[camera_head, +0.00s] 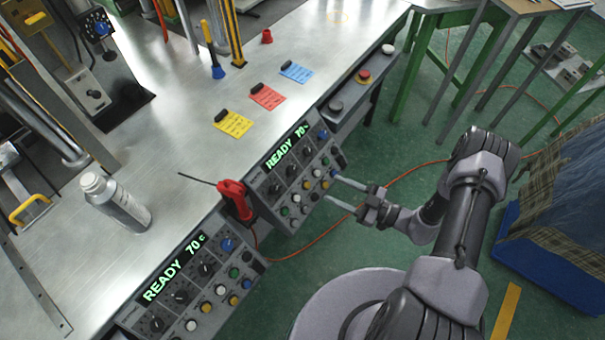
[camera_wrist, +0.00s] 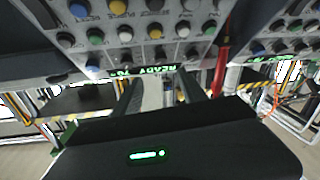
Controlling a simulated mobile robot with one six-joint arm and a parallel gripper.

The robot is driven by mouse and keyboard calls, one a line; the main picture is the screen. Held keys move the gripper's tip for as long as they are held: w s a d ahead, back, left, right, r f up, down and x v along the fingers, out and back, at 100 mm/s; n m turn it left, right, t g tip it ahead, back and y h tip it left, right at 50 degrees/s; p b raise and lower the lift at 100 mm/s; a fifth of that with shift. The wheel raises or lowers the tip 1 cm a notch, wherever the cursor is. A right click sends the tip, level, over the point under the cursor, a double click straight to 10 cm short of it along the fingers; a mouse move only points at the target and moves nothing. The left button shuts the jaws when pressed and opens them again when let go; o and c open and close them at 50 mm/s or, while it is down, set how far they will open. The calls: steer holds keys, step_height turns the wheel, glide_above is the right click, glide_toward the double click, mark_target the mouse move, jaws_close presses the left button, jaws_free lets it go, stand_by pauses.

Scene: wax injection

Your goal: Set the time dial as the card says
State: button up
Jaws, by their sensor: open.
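Two grey control panels hang on the bench's front edge, each with a green "READY 70" display. The upper panel (camera_head: 284,208) has black dials (camera_head: 292,172) under its display and coloured buttons below. The lower panel (camera_head: 212,297) has similar dials (camera_head: 205,269). I cannot tell which dial is for time. Yellow (camera_head: 234,124), red (camera_head: 268,98) and blue (camera_head: 297,72) cards lie on the bench; their writing is too small to read. My gripper (camera_head: 331,189) is open and empty at the upper panel's right side. In the wrist view its fingers (camera_wrist: 160,84) point at a panel (camera_wrist: 150,35); contact is unclear.
A red tool (camera_head: 234,198) with a thin rod sits between the panels. A metal bottle (camera_head: 115,203) stands on the bench (camera_head: 165,165). A button box (camera_head: 360,90) is beyond the upper panel. Green-legged tables stand at the upper right. An orange cable crosses the floor.

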mark_target(296, 172)
steer(key=b+x, duration=0.2)
steer(key=x, duration=1)
steer(key=shift+a, duration=0.2)
jaws_close()
